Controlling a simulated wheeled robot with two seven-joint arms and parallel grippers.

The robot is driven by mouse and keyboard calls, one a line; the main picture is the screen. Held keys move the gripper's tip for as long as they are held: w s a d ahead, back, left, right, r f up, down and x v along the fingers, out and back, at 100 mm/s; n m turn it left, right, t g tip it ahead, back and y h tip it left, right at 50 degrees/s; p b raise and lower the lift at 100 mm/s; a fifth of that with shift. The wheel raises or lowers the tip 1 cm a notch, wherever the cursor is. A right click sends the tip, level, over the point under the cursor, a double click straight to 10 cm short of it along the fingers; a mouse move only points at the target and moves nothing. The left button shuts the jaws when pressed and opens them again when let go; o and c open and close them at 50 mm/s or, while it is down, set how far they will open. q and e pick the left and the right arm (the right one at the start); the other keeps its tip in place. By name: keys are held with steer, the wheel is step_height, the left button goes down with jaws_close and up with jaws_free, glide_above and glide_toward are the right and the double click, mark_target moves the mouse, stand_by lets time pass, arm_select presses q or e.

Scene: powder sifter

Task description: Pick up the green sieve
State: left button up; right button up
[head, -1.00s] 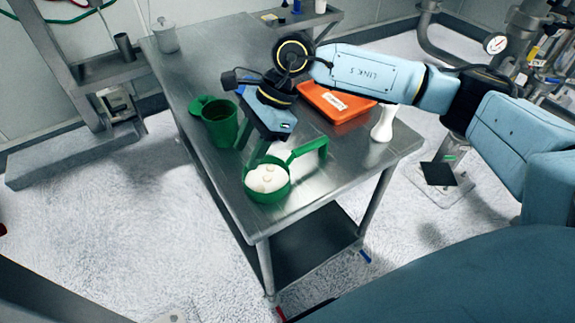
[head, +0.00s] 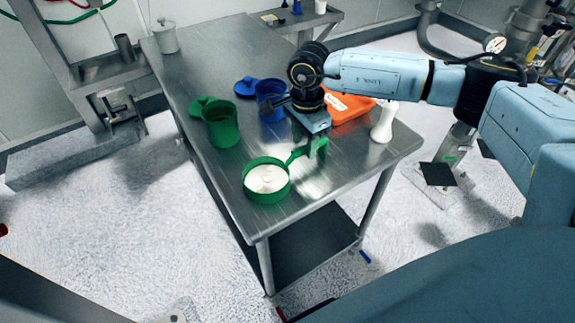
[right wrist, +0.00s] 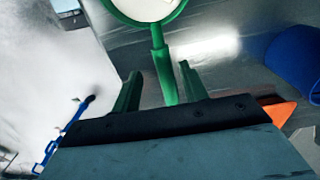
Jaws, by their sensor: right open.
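The green sieve (head: 250,189) sits on the metal table near its front corner, with white powder and a few pale lumps inside. Its handle points back and right in the head view. My right gripper (head: 315,150) is at the handle's far end, pointing down. In the right wrist view, the sieve's handle (right wrist: 162,72) runs between the two open green fingers of my right gripper (right wrist: 159,85), with a visible gap on each side. The gripper body hides the end of the handle there. My left gripper is not in view.
A green cup (head: 221,130) and a blue cup (head: 271,108) stand behind the sieve. An orange tray (head: 350,107) and a white bottle (head: 383,123) are to the right.

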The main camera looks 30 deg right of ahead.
mark_target(303, 147)
steer(key=f, duration=0.4)
steer(key=shift+w+d+f, duration=0.15)
steer(key=shift+w+f, duration=0.1)
jaws_close()
